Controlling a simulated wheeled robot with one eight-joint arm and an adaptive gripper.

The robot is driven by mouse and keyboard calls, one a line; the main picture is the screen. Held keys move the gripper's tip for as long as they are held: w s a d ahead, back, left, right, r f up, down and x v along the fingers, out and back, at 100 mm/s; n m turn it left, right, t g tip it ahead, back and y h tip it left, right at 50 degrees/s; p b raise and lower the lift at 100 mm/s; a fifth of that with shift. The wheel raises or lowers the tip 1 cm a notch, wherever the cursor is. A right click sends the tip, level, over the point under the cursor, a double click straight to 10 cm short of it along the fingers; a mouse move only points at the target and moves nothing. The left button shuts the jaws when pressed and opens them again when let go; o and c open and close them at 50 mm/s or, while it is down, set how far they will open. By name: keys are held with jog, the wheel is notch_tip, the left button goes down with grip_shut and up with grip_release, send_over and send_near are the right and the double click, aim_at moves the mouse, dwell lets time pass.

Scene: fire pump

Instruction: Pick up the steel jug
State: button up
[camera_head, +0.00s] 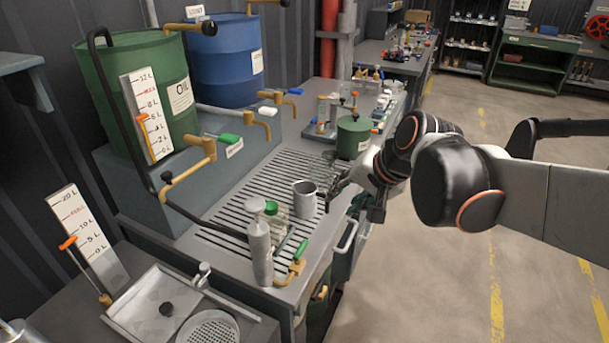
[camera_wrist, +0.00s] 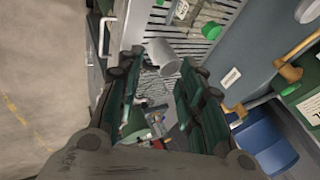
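The steel jug (camera_head: 304,199) is a plain grey cylinder, upright on the slatted drain grate of the workbench. In the wrist view the jug (camera_wrist: 163,56) shows between and just beyond the two fingertips, apart from them as far as I can see. My gripper (camera_head: 334,192) is just right of the jug in the head view, low over the bench's front edge. In the wrist view my gripper (camera_wrist: 158,68) has its two dark green-padded fingers spread wide, with nothing between the pads.
A green-capped glass bottle (camera_head: 272,216) and a grey bottle (camera_head: 260,252) stand left of the jug. Clear glassware (camera_head: 325,170) and a green canister (camera_head: 353,137) stand behind it. A brass tap with a green handle (camera_head: 297,262) is at the front edge.

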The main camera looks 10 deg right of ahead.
jog(key=w+d+f+m+y+b, duration=0.1)
jog(key=w+d+f+m+y, duration=0.15)
jog(key=w+f+m, duration=0.35)
jog(key=w+d+f+m+y, duration=0.1)
jog(key=w+f+m+y, duration=0.25)
jog(key=w, duration=0.45)
jog(key=m+y+b, duration=0.2)
jog(key=m+y, duration=0.5)
send_near(327, 208)
jog(key=shift+t, duration=0.3)
jog(key=shift+f+b+x, duration=0.15)
jog(key=shift+b+x, duration=0.55)
jog(key=shift+x, duration=1)
jog(key=shift+f+b+x, duration=0.2)
jog(key=shift+b+x, duration=0.55)
jog(key=shift+x, duration=0.95)
jog(key=shift+f+b+x, duration=0.15)
jog(key=shift+b+x, duration=0.55)
jog(key=shift+x, duration=1)
jog(key=shift+w+d+r, duration=0.1)
jog(key=shift+w, duration=0.05)
grip_shut()
